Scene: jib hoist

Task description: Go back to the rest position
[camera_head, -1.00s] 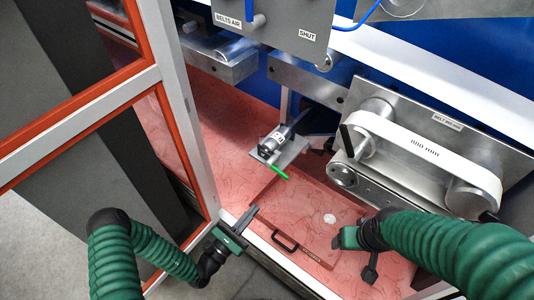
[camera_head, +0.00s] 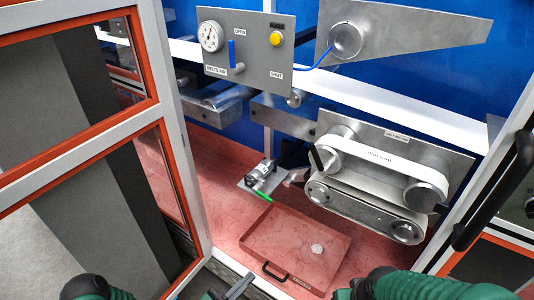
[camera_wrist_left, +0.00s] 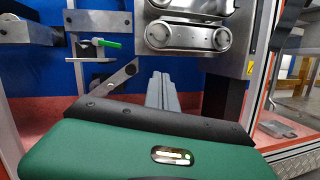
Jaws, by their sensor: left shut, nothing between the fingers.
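My left gripper (camera_head: 238,287) shows at the bottom edge of the head view, its grey fingers in front of the machine's sill. In the left wrist view its two fingers (camera_wrist_left: 161,92) lie together with nothing between them. My right arm (camera_head: 405,287) comes in at the bottom right of the head view. Its green gripper body (camera_head: 343,294) is cut off by the frame edge, and its fingers are hidden.
A red drawer-like tray (camera_head: 290,249) with a black handle lies on the red floor of the bay. A small device with a green lever (camera_head: 258,196) stands behind it. The belt unit (camera_head: 385,165) is on the right. An orange-edged door frame (camera_head: 180,150) stands left.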

